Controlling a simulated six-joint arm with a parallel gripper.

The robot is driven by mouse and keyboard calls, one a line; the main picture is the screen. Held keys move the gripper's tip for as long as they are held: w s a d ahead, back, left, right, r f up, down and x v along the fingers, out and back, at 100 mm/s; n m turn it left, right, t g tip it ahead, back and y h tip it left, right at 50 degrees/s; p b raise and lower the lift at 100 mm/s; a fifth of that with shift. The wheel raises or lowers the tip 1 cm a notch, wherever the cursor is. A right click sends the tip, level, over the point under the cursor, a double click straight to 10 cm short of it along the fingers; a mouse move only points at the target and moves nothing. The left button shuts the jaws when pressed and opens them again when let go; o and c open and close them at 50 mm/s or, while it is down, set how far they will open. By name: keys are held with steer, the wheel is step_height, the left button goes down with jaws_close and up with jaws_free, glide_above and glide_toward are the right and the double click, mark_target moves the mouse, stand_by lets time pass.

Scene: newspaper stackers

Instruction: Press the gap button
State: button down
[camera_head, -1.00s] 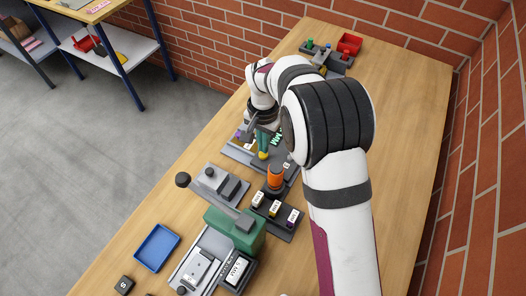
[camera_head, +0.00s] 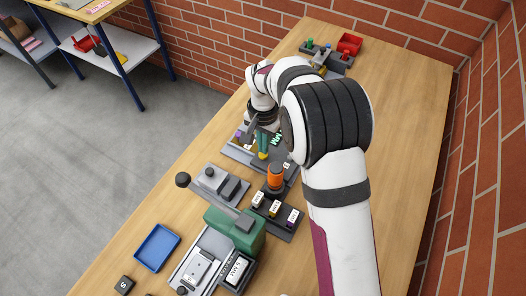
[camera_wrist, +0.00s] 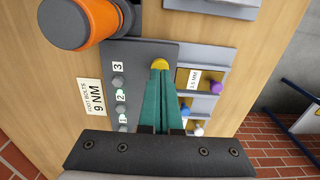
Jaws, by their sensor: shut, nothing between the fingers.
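My gripper (camera_wrist: 160,72) is shut and empty, its two teal fingers together. A yellow button (camera_wrist: 159,62) sits at the top of a dark panel (camera_wrist: 145,52) in the wrist view, right at the fingertips, which partly cover it. I cannot tell whether they touch it. No label naming it as the gap button is legible. In the head view my gripper (camera_head: 263,147) points down over the same panel. Beside the fingers in the wrist view are grey knobs (camera_wrist: 117,82) numbered 3, 2 and lower, and a purple knob (camera_wrist: 215,86) near a card reading "1.5 MM".
An orange cylinder (camera_wrist: 80,22) stands close to the panel, also visible in the head view (camera_head: 275,177). Near it are a green press-like block (camera_head: 235,230), a blue tray (camera_head: 157,247) and a red bin (camera_head: 349,43) at the far end. The table's right side is bare.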

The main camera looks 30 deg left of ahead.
steer(key=shift+f, duration=0.9)
steer(key=shift+r, duration=3.05)
steer(key=s+d+r+m, duration=0.1)
steer(key=s+d+r, duration=0.1)
steer(key=d+r, duration=0.35)
steer(key=s+d+r+m+y, duration=0.1)
steer(key=s+d+r, duration=0.15)
steer(key=d, duration=0.55)
steer(key=s+d+r+m, duration=0.1)
steer(key=s+d+r, duration=0.25)
steer(key=d, duration=0.35)
steer(key=s+d+m, duration=0.1)
steer(key=s+d, duration=0.3)
steer(key=s, duration=0.3)
steer(key=s+d+f+m, duration=0.1)
steer(key=s+d, duration=0.3)
steer(key=s, duration=0.2)
steer(key=shift+s+m+y, duration=0.3)
steer(key=shift+s+y, duration=0.05)
steer(key=shift+y, duration=0.05)
